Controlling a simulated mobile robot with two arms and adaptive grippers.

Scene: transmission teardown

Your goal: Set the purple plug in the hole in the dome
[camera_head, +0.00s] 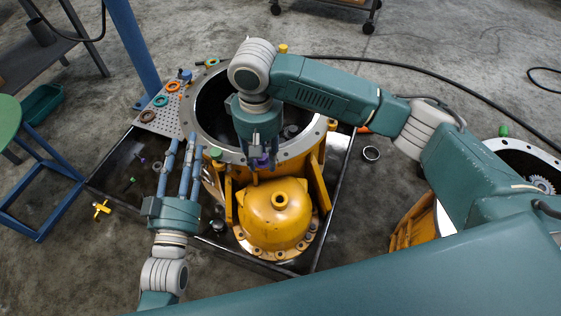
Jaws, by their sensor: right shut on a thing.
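The yellow dome (262,226) lies low in front of the big housing, with a round raised hole (280,199) at its top facing up. My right gripper (258,164) reaches in from above and points down, shut on the purple plug (263,159). The plug is mostly hidden between the fingers and appears above and slightly left of the dome's hole, apart from it. My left gripper (181,147) is left of the dome, its fingers apart and pointing away toward the housing's left side, with nothing visible between them.
The open housing (316,137) stands behind the dome in a dark tray (333,191). A perforated board (163,121) with coloured rings is at left. A yellow fitting (102,209) lies on the floor. Another yellow housing (416,222) stands at right, partly behind my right arm.

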